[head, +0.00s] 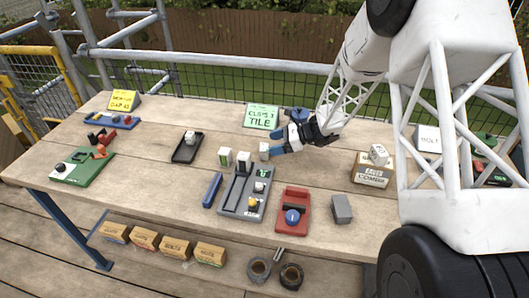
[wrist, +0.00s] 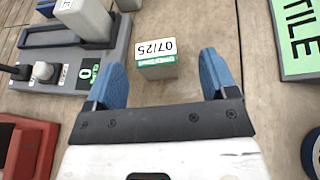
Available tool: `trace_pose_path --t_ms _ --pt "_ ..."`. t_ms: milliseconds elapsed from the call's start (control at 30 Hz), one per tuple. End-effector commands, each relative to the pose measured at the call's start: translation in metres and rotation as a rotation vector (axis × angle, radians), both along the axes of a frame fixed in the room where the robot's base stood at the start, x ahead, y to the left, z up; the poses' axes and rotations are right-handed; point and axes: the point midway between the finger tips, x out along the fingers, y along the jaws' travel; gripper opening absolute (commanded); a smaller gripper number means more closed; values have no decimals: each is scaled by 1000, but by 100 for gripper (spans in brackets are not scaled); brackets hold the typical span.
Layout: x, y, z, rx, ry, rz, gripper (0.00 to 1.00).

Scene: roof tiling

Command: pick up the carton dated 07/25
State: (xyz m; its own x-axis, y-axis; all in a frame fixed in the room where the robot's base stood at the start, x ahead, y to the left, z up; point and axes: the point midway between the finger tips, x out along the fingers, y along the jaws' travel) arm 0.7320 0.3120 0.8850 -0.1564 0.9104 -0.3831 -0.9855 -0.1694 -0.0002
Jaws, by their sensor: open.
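The carton dated 07/25 (wrist: 157,70) is a small grey-tan block with a white date label and a green strip. In the wrist view it sits ahead of my gripper (wrist: 163,72), between the two blue fingers, with a gap on each side. I cannot tell how far below the fingertips it is. In the head view a small pale carton (head: 264,151) stands on the table just left of my gripper (head: 279,149). My gripper is open and empty. Two other pale cartons, a left one (head: 225,156) and a right one (head: 243,160), stand farther left.
A black tray (head: 187,150) is to the left. A cardboard box (head: 371,175) is to the right.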

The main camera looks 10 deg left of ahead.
Motion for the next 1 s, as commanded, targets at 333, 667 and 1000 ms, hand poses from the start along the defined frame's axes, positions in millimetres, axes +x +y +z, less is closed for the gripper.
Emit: trace_pose_path --t_ms 333,667,1000 --pt "-2 10 -5 0 0 -1 79" --pt "-5 18 -8 1 1 1 79" --pt "-14 49 -23 0 0 1 79"
